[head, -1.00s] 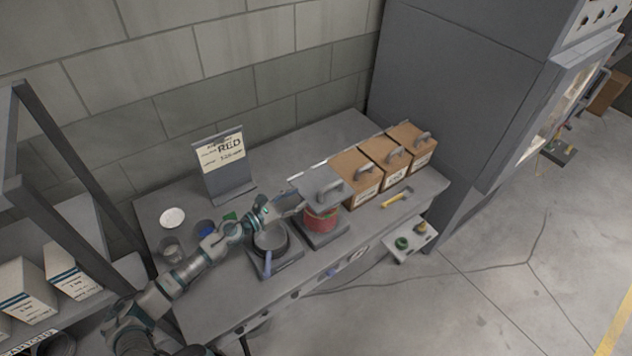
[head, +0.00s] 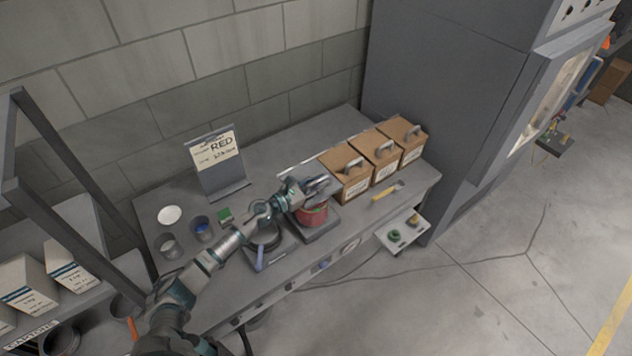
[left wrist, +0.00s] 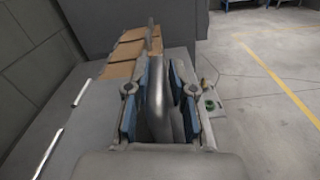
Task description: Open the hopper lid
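A red hopper (head: 313,216) stands at the near end of the row of boxes in the head view. Its grey lid and handle are mostly hidden there by my left gripper (head: 318,187). In the left wrist view, a grey upright handle (left wrist: 157,90) stands between the blue-padded fingers of my left gripper (left wrist: 160,85). The fingers are spread on either side of it, with a narrow gap showing. The lid appears down on the hopper, but its edge is hard to see. My right gripper is in neither view.
Several brown boxes with handles (head: 347,178) stand right of the hopper. A sign (head: 216,160), a white dish (head: 169,215) and cups (head: 203,229) stand further left. A tall grey cabinet (head: 445,110) borders the right.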

